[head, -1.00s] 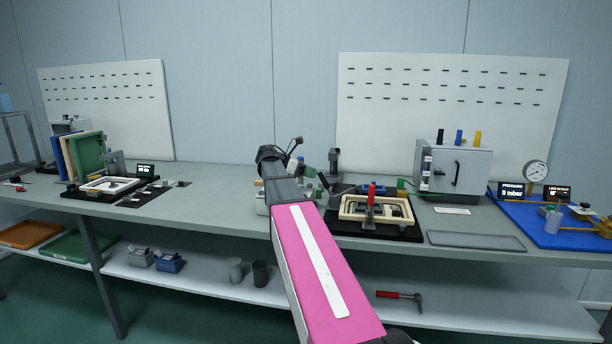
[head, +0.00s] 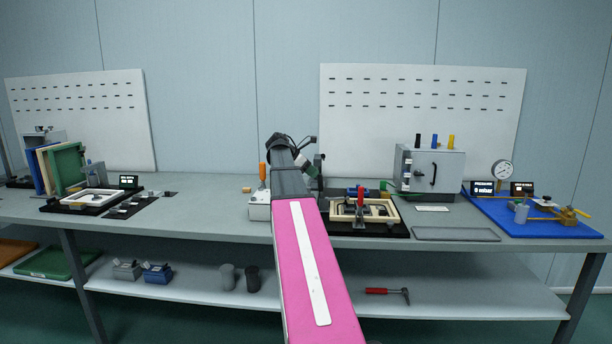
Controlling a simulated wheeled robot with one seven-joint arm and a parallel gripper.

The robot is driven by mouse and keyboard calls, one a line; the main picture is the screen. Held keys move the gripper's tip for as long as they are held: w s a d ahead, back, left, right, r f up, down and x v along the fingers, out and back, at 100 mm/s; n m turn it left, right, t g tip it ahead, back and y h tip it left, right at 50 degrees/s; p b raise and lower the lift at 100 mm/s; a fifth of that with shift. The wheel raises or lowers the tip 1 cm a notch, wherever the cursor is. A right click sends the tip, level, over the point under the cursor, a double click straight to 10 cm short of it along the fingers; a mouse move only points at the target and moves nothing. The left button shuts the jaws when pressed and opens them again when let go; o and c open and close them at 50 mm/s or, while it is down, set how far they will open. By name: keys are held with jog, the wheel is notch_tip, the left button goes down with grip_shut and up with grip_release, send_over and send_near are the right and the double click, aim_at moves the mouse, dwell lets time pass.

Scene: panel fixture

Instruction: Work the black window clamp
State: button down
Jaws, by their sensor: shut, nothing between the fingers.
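A cream window frame (head: 378,217) lies on a black base board (head: 395,231) at the right of the bench. A clamp with an upright red handle (head: 361,190) stands at its front edge. Blue and green parts show behind the frame. A dark upright part (head: 319,166) stands at the fixture's left back; I cannot tell whether it is the black clamp. My arm rises up the middle of the head view. My gripper (head: 307,167) is small at its far end, shut and empty, partly hidden by the wrist, left of the frame. I cannot tell whether it touches anything.
A white box with an orange handle (head: 262,176) stands just left of my arm. A grey cabinet (head: 434,171), a grey tray (head: 455,234) and a blue gauge board (head: 560,230) are to the right. Another frame fixture (head: 92,197) is at left. The bench between is mostly clear.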

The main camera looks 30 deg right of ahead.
jog(key=shift+s+d+r, duration=0.15)
jog(key=shift+s+d, duration=0.05)
jog(key=shift+d, duration=0.05)
dwell(0.5)
